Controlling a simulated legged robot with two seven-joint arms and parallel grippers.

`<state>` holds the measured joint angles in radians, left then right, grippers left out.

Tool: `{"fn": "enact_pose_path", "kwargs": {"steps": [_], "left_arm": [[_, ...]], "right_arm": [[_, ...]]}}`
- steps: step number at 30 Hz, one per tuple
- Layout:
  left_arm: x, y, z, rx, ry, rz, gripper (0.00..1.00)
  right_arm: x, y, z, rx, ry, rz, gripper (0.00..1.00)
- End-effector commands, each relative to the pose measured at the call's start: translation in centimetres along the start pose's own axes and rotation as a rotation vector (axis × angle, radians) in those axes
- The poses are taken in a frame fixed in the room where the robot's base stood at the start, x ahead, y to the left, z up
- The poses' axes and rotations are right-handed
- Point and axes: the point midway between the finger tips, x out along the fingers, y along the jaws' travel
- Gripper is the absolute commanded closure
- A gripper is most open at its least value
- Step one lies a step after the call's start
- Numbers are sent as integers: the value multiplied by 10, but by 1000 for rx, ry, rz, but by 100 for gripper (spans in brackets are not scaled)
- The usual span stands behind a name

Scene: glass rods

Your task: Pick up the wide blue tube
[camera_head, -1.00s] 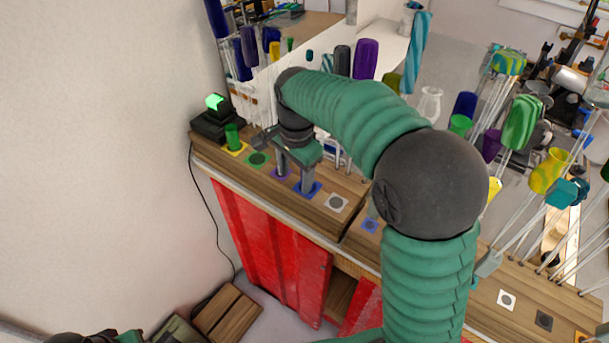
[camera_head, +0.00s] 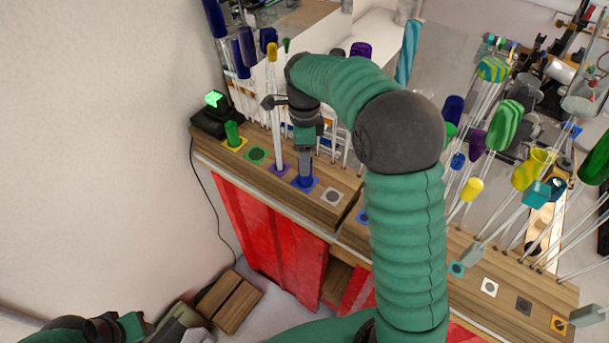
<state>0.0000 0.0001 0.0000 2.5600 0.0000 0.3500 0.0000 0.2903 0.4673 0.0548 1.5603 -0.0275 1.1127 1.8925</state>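A short, wide blue tube (camera_head: 308,178) appears to stand on the blue-framed square pad on the wooden bench, mostly hidden by my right gripper. My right gripper (camera_head: 304,167) points down at this pad, with its fingers at or around the tube. I see the fingers nearly edge-on, so their gap and any contact are unclear. My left gripper (camera_head: 125,328) is low at the bottom left, away from the bench, and its fingers cannot be made out clearly.
A yellow-topped rod (camera_head: 273,90) stands on the purple pad close left of my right gripper. A short green tube (camera_head: 233,134) stands on a yellow pad beside a black box with a green light (camera_head: 214,101). Several glass rods crowd the right. The white pad (camera_head: 332,197) is bare.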

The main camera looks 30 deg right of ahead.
Motion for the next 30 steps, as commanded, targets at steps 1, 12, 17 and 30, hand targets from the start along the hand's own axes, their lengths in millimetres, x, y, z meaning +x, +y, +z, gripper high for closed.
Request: {"fn": "enact_pose_path", "kwargs": {"steps": [1,12,17,30], "left_arm": [[-8,0,-2,0,0,0,64],[-23,0,-5,0,0,0,64],[-22,0,-5,0,0,0,64],[-22,0,-5,0,0,0,64]], "right_arm": [[4,1,-1,0,1,5,43],[49,2,-2,-1,0,2,43],[48,2,-2,-1,0,1,50],[48,1,-2,-1,0,1,100]]}}
